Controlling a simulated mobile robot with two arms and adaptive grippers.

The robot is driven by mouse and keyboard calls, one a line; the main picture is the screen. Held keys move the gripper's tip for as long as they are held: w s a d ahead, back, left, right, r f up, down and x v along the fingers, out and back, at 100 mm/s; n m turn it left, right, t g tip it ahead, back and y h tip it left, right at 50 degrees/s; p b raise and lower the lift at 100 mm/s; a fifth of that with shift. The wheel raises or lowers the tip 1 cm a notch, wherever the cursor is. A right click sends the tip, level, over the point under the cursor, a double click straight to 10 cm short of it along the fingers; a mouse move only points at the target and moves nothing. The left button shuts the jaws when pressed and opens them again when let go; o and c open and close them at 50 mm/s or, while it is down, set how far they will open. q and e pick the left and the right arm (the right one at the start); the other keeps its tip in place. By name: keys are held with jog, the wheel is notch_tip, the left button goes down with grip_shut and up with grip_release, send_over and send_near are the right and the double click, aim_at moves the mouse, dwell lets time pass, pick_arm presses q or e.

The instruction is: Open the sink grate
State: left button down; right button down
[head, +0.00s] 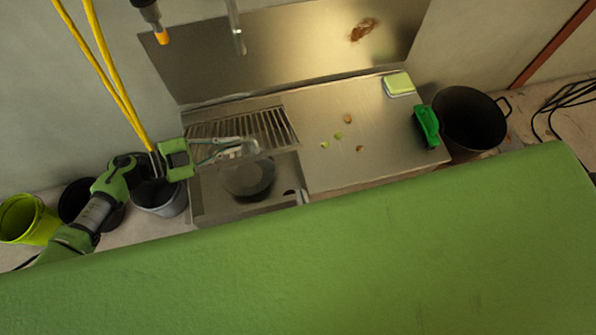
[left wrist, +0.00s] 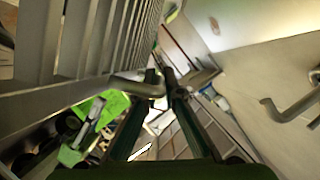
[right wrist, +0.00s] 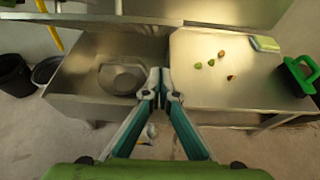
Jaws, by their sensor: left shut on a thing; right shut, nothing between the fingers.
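The slatted metal sink grate (head: 243,124) is raised at the back of the sink, and the basin (head: 212,202) shows open in front of it. A dark round pan-like thing (head: 248,178) lies in the basin. My left gripper (head: 252,147) is at the grate's front edge. In the left wrist view its fingers (left wrist: 160,82) are shut on the bent metal handle (left wrist: 136,87), beside the grate's bars (left wrist: 88,45). My right gripper (right wrist: 160,84) is shut and empty, in front of the sink; in the head view it is mostly hidden by the green surface.
The steel counter (head: 330,165) right of the sink holds food scraps (head: 338,135), a sponge (head: 398,84) and a green brush (head: 427,126). A black pot (head: 470,118) stands at right. Buckets (head: 160,197) stand at left. A faucet (head: 236,28) hangs above.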

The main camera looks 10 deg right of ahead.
pick_arm(q)
jog(key=shift+w+a, duration=0.1)
pick_arm(e)
jog(key=w, duration=1.1)
jog(key=shift+f, duration=0.1)
